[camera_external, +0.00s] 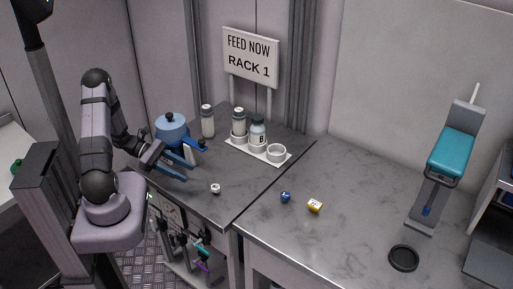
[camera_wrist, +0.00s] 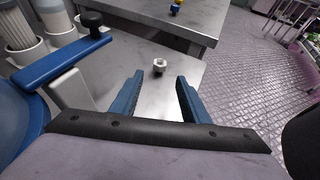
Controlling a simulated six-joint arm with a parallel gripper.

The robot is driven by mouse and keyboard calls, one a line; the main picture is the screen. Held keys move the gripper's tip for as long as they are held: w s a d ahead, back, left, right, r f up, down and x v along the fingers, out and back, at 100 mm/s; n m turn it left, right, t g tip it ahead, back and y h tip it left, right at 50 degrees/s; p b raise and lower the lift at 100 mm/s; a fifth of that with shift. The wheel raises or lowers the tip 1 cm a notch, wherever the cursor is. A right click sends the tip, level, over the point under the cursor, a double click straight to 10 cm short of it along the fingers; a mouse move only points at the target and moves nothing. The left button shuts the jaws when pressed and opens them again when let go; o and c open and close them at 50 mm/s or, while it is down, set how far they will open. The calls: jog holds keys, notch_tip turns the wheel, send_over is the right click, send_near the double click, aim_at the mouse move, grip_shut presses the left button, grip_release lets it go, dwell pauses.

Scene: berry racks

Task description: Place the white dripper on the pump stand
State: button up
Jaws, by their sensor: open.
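The small white dripper (camera_external: 215,188) stands on the grey left-hand table, near its front. In the wrist view the white dripper (camera_wrist: 159,65) is just beyond my fingertips, centred between them and apart from both. My gripper (camera_external: 191,170) is open and empty, with two blue fingers pointing toward the dripper; it also shows in the wrist view (camera_wrist: 160,80). A tall grey stand with a teal body (camera_external: 450,155), likely the pump stand, is on the right-hand table, far from my gripper. It is not in the wrist view.
A blue pot (camera_external: 171,126) with a black-knobbed blue lever (camera_wrist: 62,58) is close beside my gripper. A white rack (camera_external: 235,148) with bottles is behind. A blue piece (camera_external: 285,197), a yellow-and-white piece (camera_external: 314,206) and a black ring (camera_external: 403,258) lie on the right table.

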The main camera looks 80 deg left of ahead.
jog(key=shift+s+r, duration=0.15)
jog(key=shift+s, duration=0.1)
jog(key=w+d+m+g+h, duration=0.1)
jog(key=d, duration=0.1)
jog(key=d+m+g+h, duration=0.1)
jog(key=d+m, duration=0.1)
jog(key=w+d+m+g, duration=0.1)
jog(key=d, duration=0.1)
jog(key=shift+w+d+r+m+g+h, duration=0.2)
jog(key=shift+w+m+g+h, duration=0.1)
jog(key=shift+w+m+h, duration=0.1)
jog(key=d+r+m+g+y, duration=0.2)
jog(key=d+m+g+y, duration=0.5)
jog(key=d+m, duration=1.2)
jog(key=m+g, duration=0.2)
jog(key=m, duration=0.5)
jog(key=shift+s+r+m+y, duration=0.15)
jog(key=shift+r+m+y, duration=0.25)
jog(key=shift+a, duration=0.1)
